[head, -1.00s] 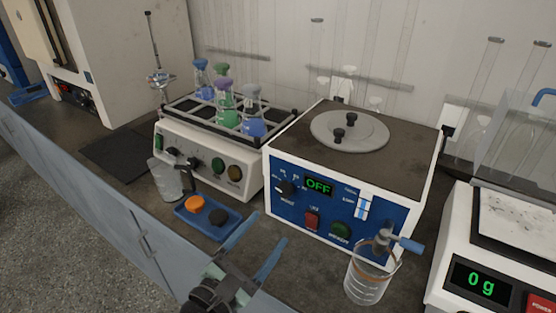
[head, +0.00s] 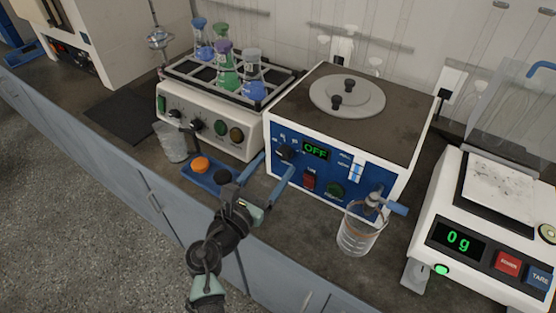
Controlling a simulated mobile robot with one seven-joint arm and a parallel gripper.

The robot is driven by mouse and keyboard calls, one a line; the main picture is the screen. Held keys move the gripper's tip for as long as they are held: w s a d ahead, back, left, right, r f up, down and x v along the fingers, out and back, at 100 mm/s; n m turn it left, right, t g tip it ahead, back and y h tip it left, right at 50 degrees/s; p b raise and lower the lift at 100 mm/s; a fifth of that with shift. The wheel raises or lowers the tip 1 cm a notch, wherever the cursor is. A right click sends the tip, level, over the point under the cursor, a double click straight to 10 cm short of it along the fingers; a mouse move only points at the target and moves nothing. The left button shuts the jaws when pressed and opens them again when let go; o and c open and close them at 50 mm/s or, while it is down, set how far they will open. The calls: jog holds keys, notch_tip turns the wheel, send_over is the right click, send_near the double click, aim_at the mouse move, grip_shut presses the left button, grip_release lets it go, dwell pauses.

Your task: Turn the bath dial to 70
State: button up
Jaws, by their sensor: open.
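The water bath (head: 350,127) is a white box with a blue front panel and a grey round lid (head: 347,95) on top. Its display (head: 316,151) reads OFF in green. The black bath dial (head: 285,152) sits at the left of the panel; its pointer setting is too small to read. A red switch (head: 309,178) and a green button (head: 335,190) are below the display. My gripper (head: 273,169) is open and empty, its two blue fingers spread in front of the panel's left side, just below the dial. Contact with the dial cannot be told.
A shaker with flasks (head: 214,127) is left; a balance (head: 450,225) reads 0 g at right.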

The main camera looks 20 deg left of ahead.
aim_at(285, 152)
jog(key=shift+w+d, duration=0.15)
jog(key=shift+w, duration=0.55)
jog(key=shift+w+d, duration=0.1)
jog(key=shift+w, duration=0.55)
grip_shut()
